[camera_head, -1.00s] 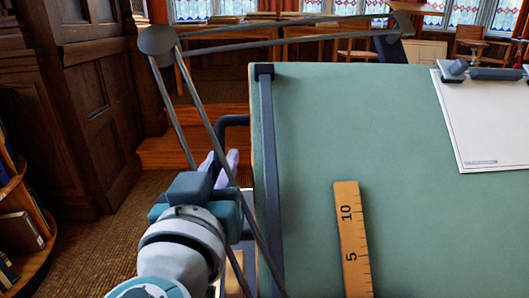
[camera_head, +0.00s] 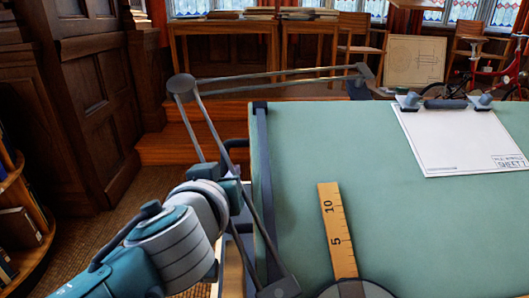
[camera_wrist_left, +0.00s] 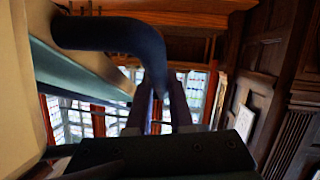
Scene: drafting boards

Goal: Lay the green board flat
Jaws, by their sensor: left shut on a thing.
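The green board (camera_head: 400,218) fills the right of the head view and slopes, its far edge higher than its near part. A dark bent handle (camera_head: 234,147) sticks out from its left side. My left gripper (camera_head: 238,162) is at this handle, partly hidden behind my own wrist. In the left wrist view the dark blue handle (camera_wrist_left: 115,36) curves down between the two fingers (camera_wrist_left: 157,110), which are shut on it. The board's green edge (camera_wrist_left: 72,72) runs beside it. My right gripper is not in view.
A paper sheet (camera_head: 460,143) is clipped near the board's far edge. A wooden ruler (camera_head: 336,230) lies on the board, near a dark round part (camera_head: 355,290). Grey linkage bars (camera_head: 275,75) span the left and far side. A bookshelf (camera_head: 20,225) stands at left.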

